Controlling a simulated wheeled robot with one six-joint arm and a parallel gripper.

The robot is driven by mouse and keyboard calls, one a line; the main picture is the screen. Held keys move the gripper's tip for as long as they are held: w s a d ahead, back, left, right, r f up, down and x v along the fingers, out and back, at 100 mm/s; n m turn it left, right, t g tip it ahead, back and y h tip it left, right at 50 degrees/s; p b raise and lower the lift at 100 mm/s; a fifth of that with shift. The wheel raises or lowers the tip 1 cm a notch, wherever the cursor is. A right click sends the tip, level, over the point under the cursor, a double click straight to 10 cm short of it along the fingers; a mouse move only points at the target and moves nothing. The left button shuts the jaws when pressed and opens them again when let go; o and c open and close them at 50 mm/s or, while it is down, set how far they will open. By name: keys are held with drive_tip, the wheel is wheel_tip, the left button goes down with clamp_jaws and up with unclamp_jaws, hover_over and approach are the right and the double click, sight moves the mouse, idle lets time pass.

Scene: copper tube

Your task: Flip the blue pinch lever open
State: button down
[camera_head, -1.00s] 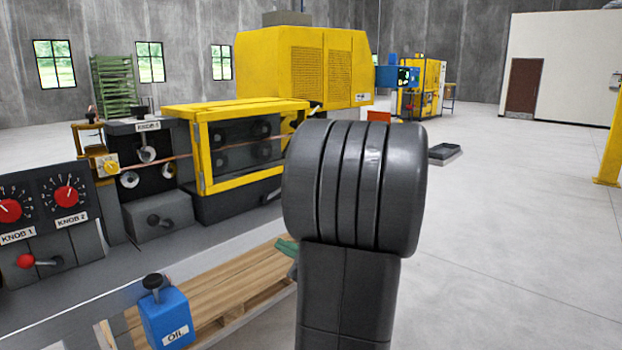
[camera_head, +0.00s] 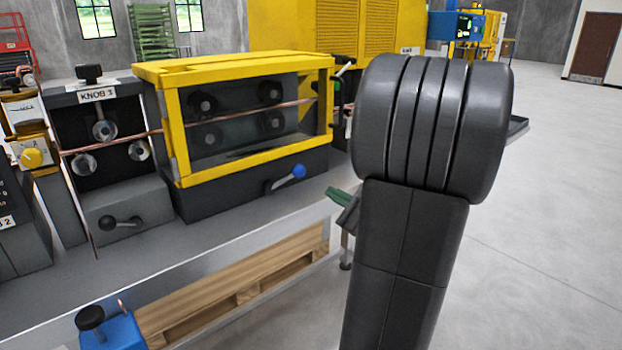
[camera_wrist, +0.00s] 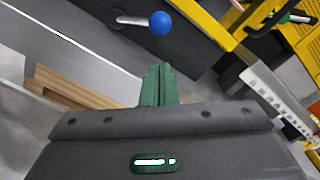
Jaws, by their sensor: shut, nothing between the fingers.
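The blue pinch lever has a blue ball knob (camera_head: 298,171) on a short metal arm. It sticks out from the dark base under the yellow-framed roller box, pointing right and slightly up in the head view. In the wrist view the blue knob (camera_wrist: 160,22) is at the top centre, with its metal arm running left. My gripper (camera_wrist: 157,72) shows green fingers, shut and empty, below the knob and apart from it. In the head view the green fingertips (camera_head: 338,195) show right of the knob, partly hidden behind my dark arm.
The yellow frame (camera_head: 255,174) of the roller box stands behind the lever, with a copper tube (camera_head: 235,117) through it. A black-knobbed lever (camera_head: 107,222) is at left. Open floor is at right.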

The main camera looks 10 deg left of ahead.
sight(286, 179)
drive_tip(key=x, duration=1)
drive_tip(key=shift+p, duration=0.3)
